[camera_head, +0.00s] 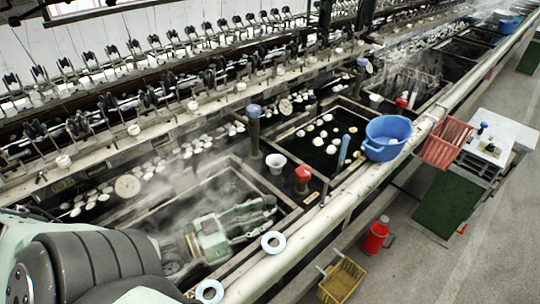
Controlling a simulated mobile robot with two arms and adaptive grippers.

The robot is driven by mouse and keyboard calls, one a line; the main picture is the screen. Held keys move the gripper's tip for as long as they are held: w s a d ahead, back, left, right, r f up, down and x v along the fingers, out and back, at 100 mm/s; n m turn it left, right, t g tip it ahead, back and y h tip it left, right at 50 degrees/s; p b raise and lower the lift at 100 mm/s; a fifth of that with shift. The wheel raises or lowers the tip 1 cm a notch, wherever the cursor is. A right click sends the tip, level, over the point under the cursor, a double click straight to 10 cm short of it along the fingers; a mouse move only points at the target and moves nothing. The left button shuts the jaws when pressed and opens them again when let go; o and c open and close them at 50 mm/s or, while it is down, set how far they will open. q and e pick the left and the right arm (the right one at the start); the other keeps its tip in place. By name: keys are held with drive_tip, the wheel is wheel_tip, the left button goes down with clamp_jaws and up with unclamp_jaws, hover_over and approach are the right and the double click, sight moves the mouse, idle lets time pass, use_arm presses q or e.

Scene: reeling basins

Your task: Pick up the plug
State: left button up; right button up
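My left arm comes in from the lower left, and its pale green gripper (271,206) reaches over a dark, steaming basin. Its fingers point right; the small view does not show whether they are open or shut, or whether anything is between them. I cannot tell for certain which thing is the plug. Near the fingers, a red-topped fitting (303,178) stands on the basin divider, beyond and to the right of the fingertips. A white cup (276,162) stands upright behind it. A blue-topped post (254,125) rises farther back. My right gripper is not in view.
A red canister (376,236) and yellow basket (341,281) stand on the floor.

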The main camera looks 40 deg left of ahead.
sight(270, 217)
use_arm(q)
drive_tip(key=shift+x, duration=1.35)
drive_tip(key=shift+c, duration=0.2)
clamp_jaws()
